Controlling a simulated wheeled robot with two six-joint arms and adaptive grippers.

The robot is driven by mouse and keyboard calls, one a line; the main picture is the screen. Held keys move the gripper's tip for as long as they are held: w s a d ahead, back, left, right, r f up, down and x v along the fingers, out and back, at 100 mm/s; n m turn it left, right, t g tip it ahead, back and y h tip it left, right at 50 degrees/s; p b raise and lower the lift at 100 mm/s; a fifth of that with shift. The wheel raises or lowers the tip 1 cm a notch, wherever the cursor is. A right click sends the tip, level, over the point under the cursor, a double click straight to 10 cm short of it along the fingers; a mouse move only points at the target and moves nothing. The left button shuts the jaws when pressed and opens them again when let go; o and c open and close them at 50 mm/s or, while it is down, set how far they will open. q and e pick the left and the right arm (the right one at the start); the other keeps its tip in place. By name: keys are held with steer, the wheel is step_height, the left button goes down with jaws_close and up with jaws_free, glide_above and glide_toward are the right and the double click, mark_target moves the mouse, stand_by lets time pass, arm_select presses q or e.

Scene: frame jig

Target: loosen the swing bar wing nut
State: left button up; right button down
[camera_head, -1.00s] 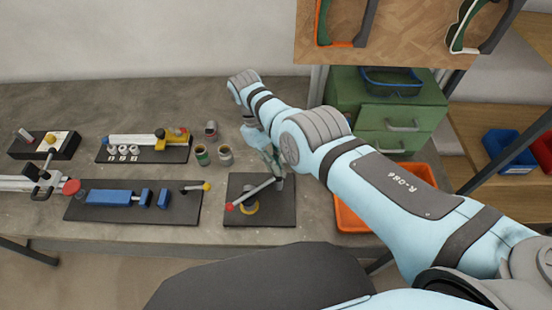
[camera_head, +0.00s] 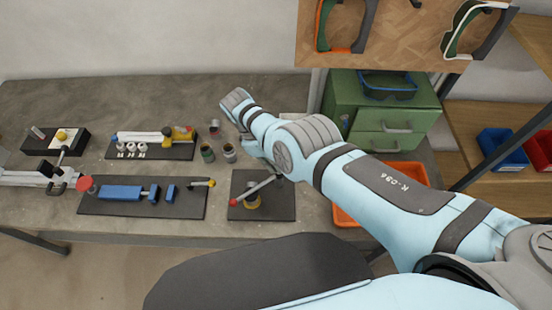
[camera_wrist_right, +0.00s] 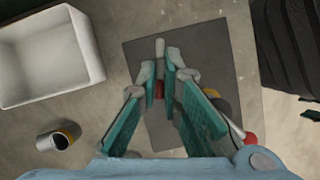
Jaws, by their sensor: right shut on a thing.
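A dark base plate (camera_head: 283,208) on the bench carries the swing bar (camera_head: 254,189), a grey rod with a red ball at its lower-left end. A yellow ring and a dark hub sit under the rod. A grey rod end sticks out beyond the fingertips. My left gripper is not in view.
An orange bin (camera_head: 408,175) and green drawers (camera_head: 395,118) are to the right. The wrist view shows a white bin (camera_wrist_right: 48,60) beside the plate.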

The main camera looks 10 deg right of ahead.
stand_by(0.4)
steer(key=c, duration=1.8)
jaws_free()
steer(key=shift+o, duration=0.2)
steer(key=shift+r, duration=0.1)
steer(key=v, duration=0.7)
steer(key=shift+a, duration=0.15)
